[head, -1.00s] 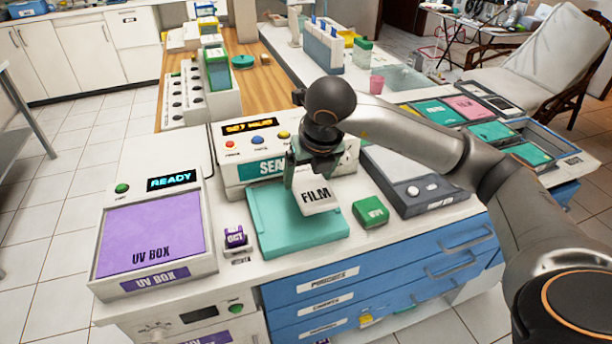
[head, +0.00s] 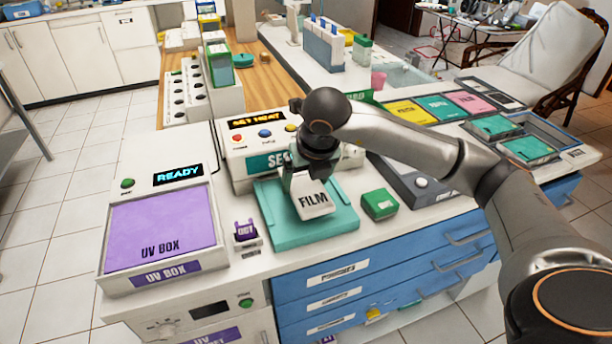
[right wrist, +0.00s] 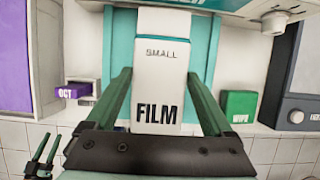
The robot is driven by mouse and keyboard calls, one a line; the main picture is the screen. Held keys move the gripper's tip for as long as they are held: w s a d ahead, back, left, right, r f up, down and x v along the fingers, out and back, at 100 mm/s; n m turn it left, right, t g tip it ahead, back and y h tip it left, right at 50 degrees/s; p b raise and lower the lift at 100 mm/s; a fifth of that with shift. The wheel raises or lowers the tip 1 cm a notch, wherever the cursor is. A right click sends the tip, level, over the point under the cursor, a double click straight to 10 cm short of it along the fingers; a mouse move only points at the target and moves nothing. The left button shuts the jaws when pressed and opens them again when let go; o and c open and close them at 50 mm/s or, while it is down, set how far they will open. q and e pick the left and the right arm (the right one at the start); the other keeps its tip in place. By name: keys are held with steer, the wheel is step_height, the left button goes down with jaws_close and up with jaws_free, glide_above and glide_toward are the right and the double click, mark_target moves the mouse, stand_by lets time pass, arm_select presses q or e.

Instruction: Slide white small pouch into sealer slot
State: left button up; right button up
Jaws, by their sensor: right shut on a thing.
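The white small pouch (head: 314,202), marked SMALL and FILM, is held over the teal plate (head: 285,235) in front of the sealer (head: 246,148). My right gripper (right wrist: 160,85) is shut on it, with one dark green finger at each side in the right wrist view. The pouch's far end points at the sealer, whose body shows at the top of that view. The slot itself is hidden behind my gripper in the head view, and I cannot tell whether the pouch touches it. My left gripper (right wrist: 41,158) shows small at the lower left of the right wrist view, open and empty.
The UV box (head: 150,230) stands left of the sealer, with a small purple OCT box (head: 246,230) between. A green box (head: 379,204) and a grey device (head: 415,187) are right of the plate. The counter's front edge is close.

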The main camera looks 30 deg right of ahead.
mark_target(300, 175)
steer(key=shift+f+b, duration=0.85)
steer(key=shift+f, duration=0.8)
steer(key=shift+w+d, duration=0.15)
steer(key=shift+w, duration=0.65)
arm_select(q)
steer(key=shift+w+d+f+h, duration=0.3)
steer(key=shift+w+d+f, duration=0.25)
steer(key=shift+w+d, duration=0.05)
arm_select(e)
steer(key=shift+w+d, duration=0.2)
steer(key=shift+w, duration=0.55)
steer(key=shift+w+d, duration=0.15)
steer(key=shift+w, duration=0.55)
arm_select(q)
steer(key=shift+f+b, duration=0.2)
steer(key=shift+b, duration=0.25)
arm_select(e)
steer(key=shift+f, duration=0.1)
steer(key=o, duration=1.1)
arm_select(q)
steer(key=shift+a, duration=0.1)
arm_select(e)
steer(key=shift+o, duration=0.2)
